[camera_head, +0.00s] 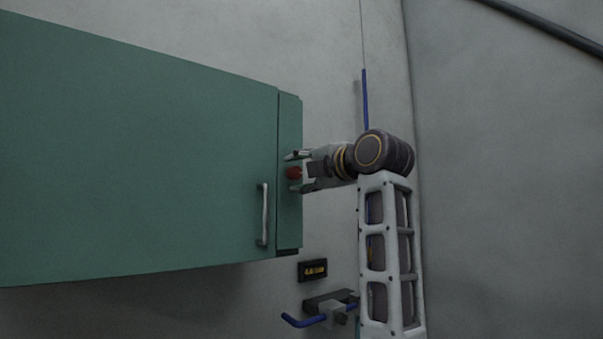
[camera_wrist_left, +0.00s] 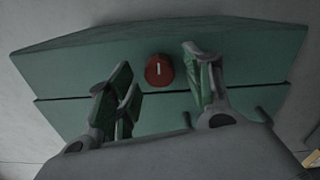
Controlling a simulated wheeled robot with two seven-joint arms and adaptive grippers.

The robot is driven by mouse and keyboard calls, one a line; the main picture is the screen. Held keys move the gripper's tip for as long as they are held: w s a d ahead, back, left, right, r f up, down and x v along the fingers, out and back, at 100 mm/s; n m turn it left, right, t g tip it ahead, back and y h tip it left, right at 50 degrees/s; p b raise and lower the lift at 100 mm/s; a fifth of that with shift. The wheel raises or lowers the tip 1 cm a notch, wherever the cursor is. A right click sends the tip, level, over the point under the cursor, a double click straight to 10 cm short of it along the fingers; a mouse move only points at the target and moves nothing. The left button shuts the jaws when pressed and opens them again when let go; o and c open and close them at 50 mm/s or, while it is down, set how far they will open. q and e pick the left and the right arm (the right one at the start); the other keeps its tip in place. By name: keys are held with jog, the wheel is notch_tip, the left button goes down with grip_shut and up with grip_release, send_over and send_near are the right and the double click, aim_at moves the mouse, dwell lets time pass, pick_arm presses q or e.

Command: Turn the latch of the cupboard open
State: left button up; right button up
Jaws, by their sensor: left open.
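The green cupboard (camera_head: 150,150) hangs on the wall at the left of the head view. Its latch is a red round knob (camera_head: 293,173) on the narrow right side of the cupboard. In the left wrist view the red knob (camera_wrist_left: 159,71) carries a short white mark, upright in the picture. My left gripper (camera_head: 294,171) is open, with one finger above and one below the knob. In the left wrist view its fingertips (camera_wrist_left: 160,63) stand on either side of the knob, with visible gaps. The knob's base is partly hidden in the head view. My right gripper is not in view.
A metal bar handle (camera_head: 264,214) sits on the cupboard front near the right edge. Below the cupboard are a small black label plate (camera_head: 313,270) and a blue lever (camera_head: 304,321) on the wall. A thin blue rod (camera_head: 365,98) runs up the wall.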

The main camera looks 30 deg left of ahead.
pick_arm(q)
jog(key=shift+d, duration=0.15)
jog(key=v, duration=1.1)
jog(key=shift+s+d, duration=0.15)
jog(key=shift+d, duration=0.2)
jog(key=shift+f+n, duration=0.1)
jog(key=shift+n, duration=0.2)
